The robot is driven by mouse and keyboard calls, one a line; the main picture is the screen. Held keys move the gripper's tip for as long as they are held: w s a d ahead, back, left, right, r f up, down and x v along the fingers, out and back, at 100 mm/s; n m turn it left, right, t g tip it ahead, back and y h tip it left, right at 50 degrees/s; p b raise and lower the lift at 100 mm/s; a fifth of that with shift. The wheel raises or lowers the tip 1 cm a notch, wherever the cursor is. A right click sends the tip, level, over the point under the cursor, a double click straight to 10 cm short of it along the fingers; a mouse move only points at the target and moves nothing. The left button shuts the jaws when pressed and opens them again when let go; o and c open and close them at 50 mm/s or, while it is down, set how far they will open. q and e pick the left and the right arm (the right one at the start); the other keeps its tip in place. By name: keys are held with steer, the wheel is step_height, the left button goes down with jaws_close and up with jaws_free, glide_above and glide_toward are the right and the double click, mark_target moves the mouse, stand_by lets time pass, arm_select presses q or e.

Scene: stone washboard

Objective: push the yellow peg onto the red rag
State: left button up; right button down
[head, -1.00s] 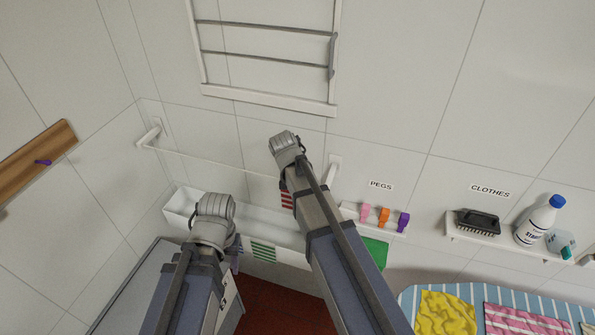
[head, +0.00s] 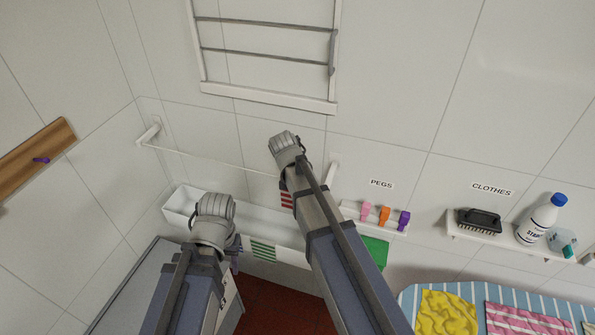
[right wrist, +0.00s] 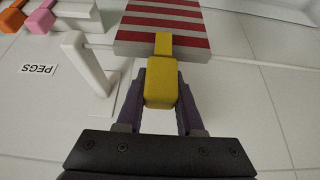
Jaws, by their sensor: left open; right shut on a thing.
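The yellow peg (right wrist: 160,86) is between the purple fingers of my right gripper (right wrist: 161,98), which is shut on it. Its narrow front end overlaps the near edge of the red-and-white striped rag (right wrist: 150,32) in the right wrist view; I cannot tell how far it is seated. In the head view the red rag (head: 286,198) shows as a sliver behind my right arm, which hides the right gripper and yellow peg. My left gripper (head: 237,260) is open, low at the left, near the green-striped cloth, its fingers mostly hidden by its wrist.
A thin line runs from a wall bracket (head: 149,134) behind my right arm. A white trough (head: 184,203), a green-striped cloth (head: 268,252) and a green cloth (head: 376,250) are below. A pegs shelf (head: 350,212) holds pink, orange and purple pegs. A brush (head: 479,219) and bottle (head: 540,218) stand right.

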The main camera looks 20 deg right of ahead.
steer(key=shift+f+b, duration=0.5)
steer(key=shift+f, duration=0.1)
steer(key=shift+c, duration=2.3)
jaws_free()
steer(key=shift+r, duration=0.1)
steer(key=p+v, duration=0.6)
steer(key=v, duration=0.1)
steer(key=shift+s+a+r+p, duration=0.15)
steer(key=shift+s+r+p, duration=0.05)
steer(key=shift+r+p, duration=0.2)
steer(key=shift+f, duration=0.2)
